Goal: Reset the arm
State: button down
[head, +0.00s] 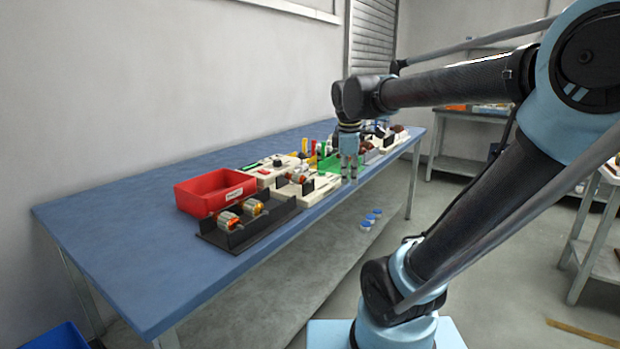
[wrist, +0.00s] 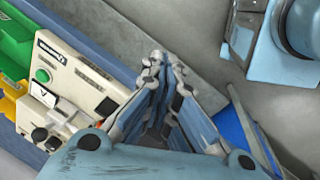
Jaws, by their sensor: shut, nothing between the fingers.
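My gripper (head: 349,170) points down at the front edge of the blue workbench (head: 110,240) in the head view, near the small machines. In the wrist view my gripper (wrist: 163,62) has its fingers together at the tips, with nothing between them. A white machine (wrist: 75,85) with a green button and a dark knob lies to its left there, apart from the fingers. My arm reaches over from the right in the head view.
A red bin (head: 215,190) and a black tray (head: 245,228) with copper-wound armatures stand on the bench. A green bin (wrist: 14,45) is at the wrist view's upper left. The bench's left part is clear.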

jog(key=s+d+f+m, duration=0.3)
jog(key=s+f+m, duration=0.4)
jog(key=f, duration=0.1)
jog(key=s+d+f+m, duration=0.4)
jog(key=s+f+m, duration=0.3)
jog(key=f+m, duration=0.1)
jog(key=shift+s+d+f+y, duration=0.25)
jog(key=shift+s+f+y, duration=0.15)
jog(key=shift+f, duration=0.25)
jog(key=shift+w+f, duration=0.2)
jog(key=shift+w, duration=0.25)
